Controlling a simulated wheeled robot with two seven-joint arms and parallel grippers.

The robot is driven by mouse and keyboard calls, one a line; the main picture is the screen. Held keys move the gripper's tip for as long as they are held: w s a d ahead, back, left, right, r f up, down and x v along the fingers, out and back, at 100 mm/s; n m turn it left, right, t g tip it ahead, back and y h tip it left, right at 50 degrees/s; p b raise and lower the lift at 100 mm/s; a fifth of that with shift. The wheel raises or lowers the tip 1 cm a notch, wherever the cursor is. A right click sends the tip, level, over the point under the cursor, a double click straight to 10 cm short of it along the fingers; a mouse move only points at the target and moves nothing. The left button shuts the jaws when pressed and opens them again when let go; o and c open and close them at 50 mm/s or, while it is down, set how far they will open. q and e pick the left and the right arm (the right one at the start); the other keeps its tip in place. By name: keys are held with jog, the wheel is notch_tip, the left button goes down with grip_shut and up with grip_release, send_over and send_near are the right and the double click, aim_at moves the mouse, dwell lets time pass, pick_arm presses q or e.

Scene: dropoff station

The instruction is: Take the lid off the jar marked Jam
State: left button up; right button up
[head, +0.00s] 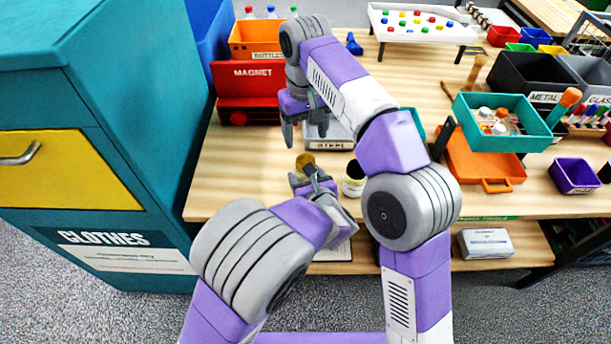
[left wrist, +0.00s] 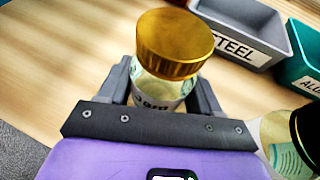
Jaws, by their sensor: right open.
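A glass jar with a gold lid (head: 306,160) stands near the table's front, partly hidden by my left gripper (head: 312,180). In the left wrist view its gold lid (left wrist: 175,42) is on, and the jar body lies between my left fingers (left wrist: 160,88). Whether they press on the glass is unclear, and its label is only partly visible. A second jar (head: 354,182), dark at the top with a pale label, stands just right; it also shows in the left wrist view (left wrist: 282,145). I cannot read which is Jam. My right gripper (head: 303,118) is open and empty, above and behind the gold-lidded jar.
The grey STEEL bin (head: 330,142) stands behind the jars. A red MAGNET bin (head: 250,88) and an orange BOTTLES bin (head: 255,40) are behind left. A teal tray (head: 500,140) and orange container (head: 480,165) lie right. Bare table (head: 235,175) is left of the jars.

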aim_at(305, 161)
pick_arm(q)
grip_shut()
pick_arm(e)
jog(key=m, duration=0.6)
jog(key=shift+f+m, duration=0.15)
jog(key=shift+m, duration=0.25)
jog(key=m, duration=0.3)
jog(key=shift+m, duration=0.4)
jog(key=m, duration=0.4)
jog(key=shift+f, duration=0.1)
jog(key=m, duration=1.6)
jog(key=shift+r+m, duration=0.25)
jog(key=shift+m, duration=0.05)
jog(key=shift+f, duration=0.3)
notch_tip(305, 161, down, 7)
jog(key=shift+f, duration=0.2)
